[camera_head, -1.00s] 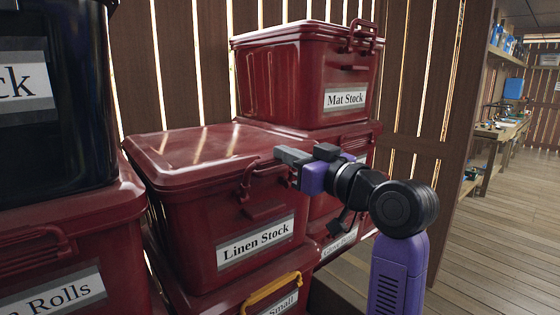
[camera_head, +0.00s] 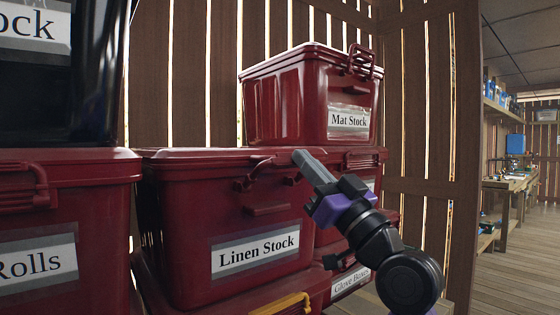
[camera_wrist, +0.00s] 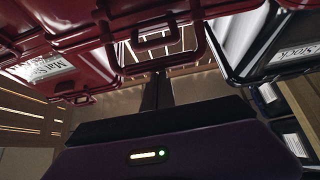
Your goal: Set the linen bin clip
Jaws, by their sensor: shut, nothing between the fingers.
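The dark red linen bin (camera_head: 190,215) carries a "Linen Stock" label and stands in the middle of the head view, its lid (camera_head: 200,155) seen edge-on and looking closed. Its red clip (camera_head: 258,172) is a bail at the upper front that stands out from the wall near the lid rim. My gripper (camera_head: 304,158) is shut and empty, its fingers pointing up and left at the right end of the clip. In the wrist view the fingers (camera_wrist: 157,92) lie below a red bail (camera_wrist: 158,68). Whether they touch it I cannot tell.
The mat bin (camera_head: 290,105) stands behind and right on another red bin, its clip (camera_head: 361,62) raised. A black bin (camera_head: 60,100) sits on a red bin (camera_head: 60,200) at left. Beneath the linen bin is a bin with a yellow clip (camera_head: 283,304). Open floor (camera_head: 500,265) lies right.

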